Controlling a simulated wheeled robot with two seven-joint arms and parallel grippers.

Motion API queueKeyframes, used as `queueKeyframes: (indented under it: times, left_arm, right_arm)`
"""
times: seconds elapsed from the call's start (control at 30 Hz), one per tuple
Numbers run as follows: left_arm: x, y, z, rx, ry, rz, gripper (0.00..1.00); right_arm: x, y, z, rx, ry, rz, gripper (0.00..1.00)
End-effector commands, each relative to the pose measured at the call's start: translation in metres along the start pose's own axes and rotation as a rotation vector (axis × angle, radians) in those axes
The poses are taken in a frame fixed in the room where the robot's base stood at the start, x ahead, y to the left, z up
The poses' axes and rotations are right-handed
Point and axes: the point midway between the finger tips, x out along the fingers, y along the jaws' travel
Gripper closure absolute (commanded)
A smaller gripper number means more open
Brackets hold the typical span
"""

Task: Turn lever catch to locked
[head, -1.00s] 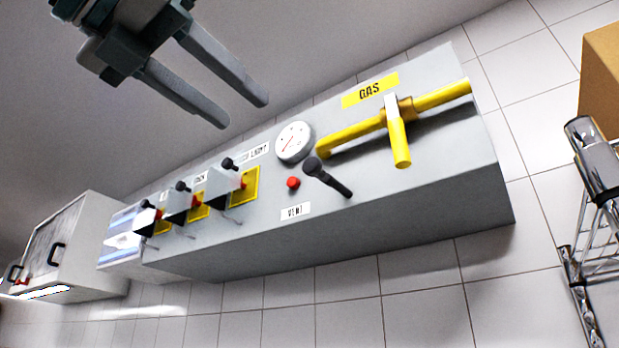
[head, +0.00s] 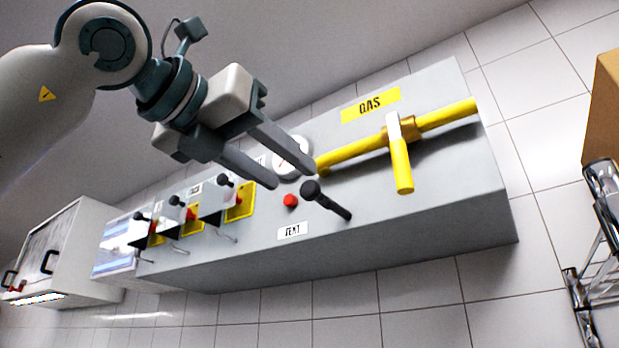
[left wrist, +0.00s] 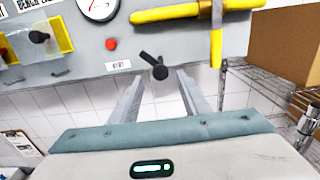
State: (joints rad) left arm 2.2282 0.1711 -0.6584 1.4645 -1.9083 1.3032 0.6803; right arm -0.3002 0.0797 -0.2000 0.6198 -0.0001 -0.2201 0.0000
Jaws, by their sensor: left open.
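In the left wrist view the lever (left wrist: 154,66) shows between and just beyond the open fingers (left wrist: 161,80). No contact shows. Several smaller black-knobbed levers on yellow plates (head: 240,201) stand at the panel's left. My right gripper is not in view.
A yellow gas pipe with a yellow-handled valve (head: 402,165) crosses the panel's right. The round gauge (head: 293,158) is partly behind my fingers. A white cabinet (head: 62,245) is at far left. A wire rack (head: 600,260) and cardboard box (head: 604,105) are at right.

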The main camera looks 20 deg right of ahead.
Motion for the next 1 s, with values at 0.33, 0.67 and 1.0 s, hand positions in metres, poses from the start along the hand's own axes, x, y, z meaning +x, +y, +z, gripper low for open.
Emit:
queueKeyframes:
  times: [0.33, 0.67, 1.0]
  left_arm:
    - [0.056, 0.000, 0.003, -0.002, 0.002, -0.001, 0.58]
    - [0.070, 0.000, 0.000, -0.001, -0.001, 0.000, 0.58]
    - [0.070, 0.000, 0.000, -0.001, -0.001, 0.000, 0.91]
  right_arm:
    - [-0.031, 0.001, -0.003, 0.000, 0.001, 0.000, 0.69]
    - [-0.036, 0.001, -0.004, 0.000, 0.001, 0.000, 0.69]
    - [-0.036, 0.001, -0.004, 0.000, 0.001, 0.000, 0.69]
